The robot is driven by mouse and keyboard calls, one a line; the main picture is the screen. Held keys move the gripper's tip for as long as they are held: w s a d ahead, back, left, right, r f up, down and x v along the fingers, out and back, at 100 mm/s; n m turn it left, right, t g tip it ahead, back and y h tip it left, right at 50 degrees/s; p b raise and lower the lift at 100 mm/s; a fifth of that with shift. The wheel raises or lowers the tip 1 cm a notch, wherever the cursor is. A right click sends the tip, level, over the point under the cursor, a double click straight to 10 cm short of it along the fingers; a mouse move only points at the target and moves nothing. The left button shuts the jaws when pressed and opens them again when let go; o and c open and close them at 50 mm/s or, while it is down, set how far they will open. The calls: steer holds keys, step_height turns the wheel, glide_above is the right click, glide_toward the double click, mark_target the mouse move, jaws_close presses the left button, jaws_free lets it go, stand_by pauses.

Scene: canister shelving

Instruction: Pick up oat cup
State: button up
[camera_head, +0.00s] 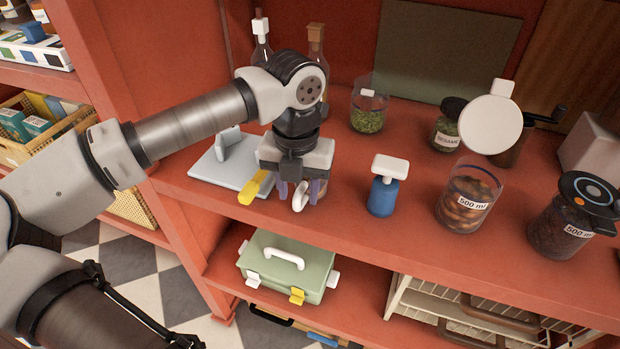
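My gripper (300,190) points down over the front left of the red shelf top. A white, loop-shaped part (299,197) shows between its two fingers, and something brownish shows just behind it. This may be the handle of the oat cup, but the gripper hides most of the object. I cannot tell whether the fingers touch it or are apart from it. No label reading oat is legible in view.
A blue jar with a white top (382,190) stands just right of my gripper. A grey board (215,170) and yellow handle (252,192) lie left. Glass jars (467,205) stand right; bottles (316,45) stand behind. A green box (285,270) sits below.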

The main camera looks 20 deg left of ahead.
steer(key=f, duration=0.1)
steer(key=f+p, duration=0.1)
steer(key=f, duration=0.2)
steer(key=shift+a+f, duration=0.1)
steer(key=shift+a, duration=0.15)
steer(key=shift+c, duration=0.4)
jaws_close()
